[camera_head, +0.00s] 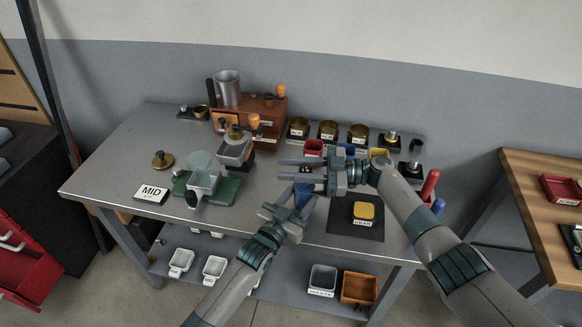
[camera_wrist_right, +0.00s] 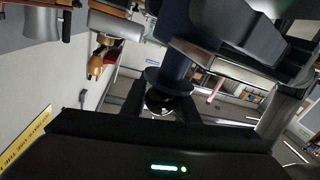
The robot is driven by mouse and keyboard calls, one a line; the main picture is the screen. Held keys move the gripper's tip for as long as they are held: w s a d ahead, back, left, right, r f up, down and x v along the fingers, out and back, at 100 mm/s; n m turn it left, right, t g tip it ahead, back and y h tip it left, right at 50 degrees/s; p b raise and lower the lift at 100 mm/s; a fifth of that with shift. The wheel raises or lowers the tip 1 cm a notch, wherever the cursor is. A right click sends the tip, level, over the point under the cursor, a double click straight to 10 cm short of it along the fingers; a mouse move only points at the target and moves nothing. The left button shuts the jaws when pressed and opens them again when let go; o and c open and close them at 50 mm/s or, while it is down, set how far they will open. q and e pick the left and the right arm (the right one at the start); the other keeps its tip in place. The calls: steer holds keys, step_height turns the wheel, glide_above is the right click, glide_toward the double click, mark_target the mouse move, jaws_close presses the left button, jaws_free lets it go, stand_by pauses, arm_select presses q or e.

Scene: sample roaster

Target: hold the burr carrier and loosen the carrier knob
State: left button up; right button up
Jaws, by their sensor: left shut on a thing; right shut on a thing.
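A blue burr carrier (camera_head: 303,194) is held above the front of the bench, partly hidden by both grippers. My left gripper (camera_head: 298,203) is shut on its blue body from the front. My right gripper (camera_head: 298,171) reaches in from the right at the carrier's upper end and is shut on the carrier knob. In the right wrist view the blue carrier (camera_wrist_right: 178,62) has a round flange, and a dark shiny knob (camera_wrist_right: 160,101) sits beyond it between my right fingers (camera_wrist_right: 158,105). I cannot tell how far the knob is turned.
A green board (camera_head: 222,194) with a clear hopper (camera_head: 202,171) and a MID sign (camera_head: 152,192) stand left. The brown roaster (camera_head: 273,112) and several small cups line the back.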

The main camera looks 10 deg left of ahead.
steer(key=shift+s+f+n+g, duration=0.15)
steer(key=shift+n+g, duration=0.25)
steer(key=shift+g, duration=0.4)
steer(key=shift+s, duration=0.1)
steer(key=o, duration=1.1)
steer(key=shift+c, duration=0.2)
steer(key=shift+d, duration=0.1)
steer(key=shift+r, duration=0.3)
steer(key=shift+r, duration=0.45)
step_height(320, 180, up, 9)
steer(key=shift+f, duration=0.1)
